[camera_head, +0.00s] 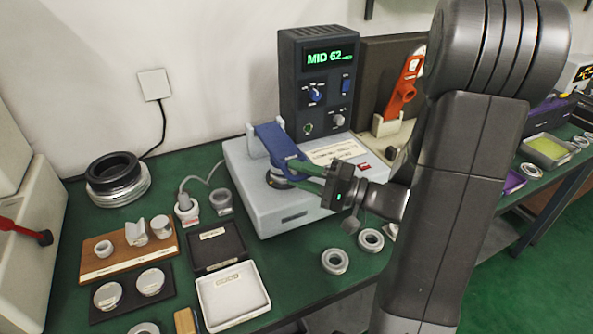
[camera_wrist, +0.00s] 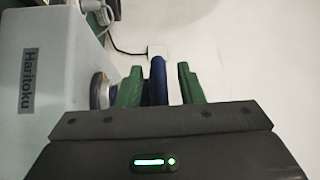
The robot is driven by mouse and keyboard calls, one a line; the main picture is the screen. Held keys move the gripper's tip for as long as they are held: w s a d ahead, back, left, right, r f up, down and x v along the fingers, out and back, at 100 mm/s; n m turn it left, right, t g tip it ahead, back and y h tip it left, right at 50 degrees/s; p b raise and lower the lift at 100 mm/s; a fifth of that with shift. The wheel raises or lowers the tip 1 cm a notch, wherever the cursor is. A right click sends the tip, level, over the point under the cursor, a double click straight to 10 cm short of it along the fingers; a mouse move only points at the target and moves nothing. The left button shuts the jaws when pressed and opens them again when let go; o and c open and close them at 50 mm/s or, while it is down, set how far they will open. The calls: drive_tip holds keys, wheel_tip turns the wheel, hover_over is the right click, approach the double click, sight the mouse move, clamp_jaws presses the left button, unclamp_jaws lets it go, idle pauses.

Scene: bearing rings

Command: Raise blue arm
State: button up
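The blue arm (camera_head: 276,141) is on the pale grey machine (camera_head: 250,205), slanting down from its upright bracket toward a round metal part (camera_head: 278,180) on the machine's top. My gripper (camera_head: 292,172) reaches in from the right, with its green fingers at the low front end of the blue arm. In the wrist view the blue arm (camera_wrist: 158,84) stands between the two green fingers of my gripper (camera_wrist: 160,70). A gap shows on each side, so the fingers are open and not closed on it. The fingertips partly hide the arm's low end in the head view.
A dark display unit (camera_head: 318,85) reading "MID 62" stands behind the machine. An orange-handled tool (camera_head: 404,88) stands in a holder to the right. Loose rings (camera_head: 335,261) lie in front. A white tray (camera_head: 232,296) and a wooden board with parts (camera_head: 128,257) lie left.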

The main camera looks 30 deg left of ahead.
drive_tip(key=shift+s+a, duration=0.1)
drive_tip(key=shift+a, duration=0.4)
clamp_jaws()
drive_tip(key=shift+r, duration=0.1)
drive_tip(key=shift+r, duration=0.1)
